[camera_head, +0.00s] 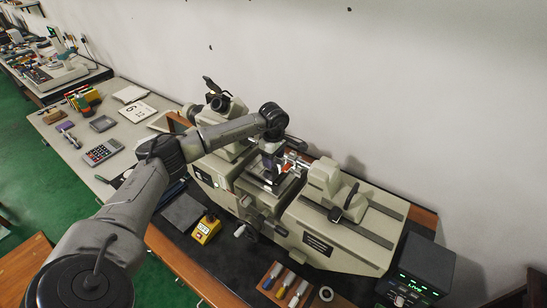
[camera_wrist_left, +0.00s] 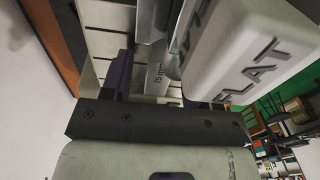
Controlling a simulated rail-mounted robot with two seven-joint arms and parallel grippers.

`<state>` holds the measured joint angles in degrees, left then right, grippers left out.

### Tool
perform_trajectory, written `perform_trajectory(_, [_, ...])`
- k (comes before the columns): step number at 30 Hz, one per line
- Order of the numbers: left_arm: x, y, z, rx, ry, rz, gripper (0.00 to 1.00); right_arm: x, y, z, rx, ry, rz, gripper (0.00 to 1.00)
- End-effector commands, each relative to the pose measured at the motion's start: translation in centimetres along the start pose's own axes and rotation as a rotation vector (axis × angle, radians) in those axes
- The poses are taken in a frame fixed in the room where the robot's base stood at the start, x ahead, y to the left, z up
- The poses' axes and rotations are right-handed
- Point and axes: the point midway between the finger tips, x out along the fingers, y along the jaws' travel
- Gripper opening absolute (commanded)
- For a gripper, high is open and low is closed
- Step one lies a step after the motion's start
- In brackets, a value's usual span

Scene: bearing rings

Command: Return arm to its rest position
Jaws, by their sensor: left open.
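My left arm (camera_head: 222,133) reaches in from the lower left, with its wrist bent down over the bench machine (camera_head: 330,222). My left gripper (camera_head: 273,168) is open, low over the middle of the machine near a small fixture with red parts (camera_head: 290,160). The fingertips are small and partly hidden in the head view, and I see nothing clearly held. The left wrist view shows a pale block marked FLAT (camera_wrist_left: 245,55) and a metal part marked 75 mm (camera_wrist_left: 157,75) very close. Whether the gripper touches them I cannot tell. My right gripper is not in view.
The machine's pale tailstock block (camera_head: 325,180) stands right of the gripper. A calculator (camera_head: 102,152) lies on the left bench. The wall is behind.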

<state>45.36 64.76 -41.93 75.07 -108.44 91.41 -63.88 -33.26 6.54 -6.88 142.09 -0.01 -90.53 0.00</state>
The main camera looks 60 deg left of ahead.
Motion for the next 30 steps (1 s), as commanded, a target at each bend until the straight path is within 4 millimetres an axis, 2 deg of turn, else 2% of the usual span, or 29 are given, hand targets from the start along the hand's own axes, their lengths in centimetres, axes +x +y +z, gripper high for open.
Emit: perform_trajectory(30, [-8.2, 0.0, 0.0, 0.000, -0.001, 0.001, 0.55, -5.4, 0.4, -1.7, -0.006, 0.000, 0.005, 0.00])
